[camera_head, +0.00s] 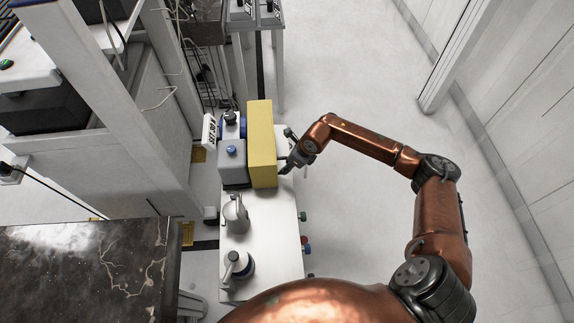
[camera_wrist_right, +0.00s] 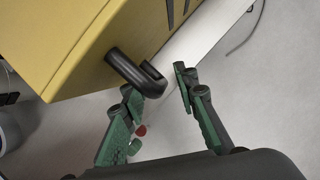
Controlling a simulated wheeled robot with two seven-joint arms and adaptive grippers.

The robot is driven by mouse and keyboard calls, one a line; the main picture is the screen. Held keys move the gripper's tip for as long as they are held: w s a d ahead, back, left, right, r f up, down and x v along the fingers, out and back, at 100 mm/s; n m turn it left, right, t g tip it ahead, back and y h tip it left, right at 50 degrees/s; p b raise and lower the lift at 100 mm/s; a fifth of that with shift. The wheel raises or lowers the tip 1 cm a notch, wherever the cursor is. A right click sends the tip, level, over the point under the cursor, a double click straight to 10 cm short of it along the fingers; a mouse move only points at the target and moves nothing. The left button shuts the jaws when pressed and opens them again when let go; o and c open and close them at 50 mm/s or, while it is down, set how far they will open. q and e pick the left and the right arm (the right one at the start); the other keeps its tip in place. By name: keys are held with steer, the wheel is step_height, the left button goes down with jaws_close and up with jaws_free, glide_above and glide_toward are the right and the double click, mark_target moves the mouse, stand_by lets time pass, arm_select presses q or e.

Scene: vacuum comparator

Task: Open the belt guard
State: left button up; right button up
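The yellow belt guard (camera_head: 262,140) is a tall box on the white bench, beside a grey-blue pump unit (camera_head: 232,160). It fills the upper left of the right wrist view (camera_wrist_right: 62,42). A black bar handle (camera_wrist_right: 132,70) sticks out from its side and bends at the end. My right gripper (camera_head: 287,151) is at the guard's right side. In the wrist view its green fingers (camera_wrist_right: 158,84) are apart, with the handle's bent end near the gap between the tips. I cannot tell whether they touch it. My left gripper is not in view.
The white bench (camera_head: 270,272) carries a metal jug (camera_head: 236,214) and a dark-topped container (camera_head: 238,264) in front of the pump. Red and green knobs (camera_head: 305,244) line its right edge. A dark marble table (camera_head: 80,265) stands left. The floor to the right is open.

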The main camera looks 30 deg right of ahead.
steer(key=shift+c, duration=0.3)
jaws_close()
stand_by(0.4)
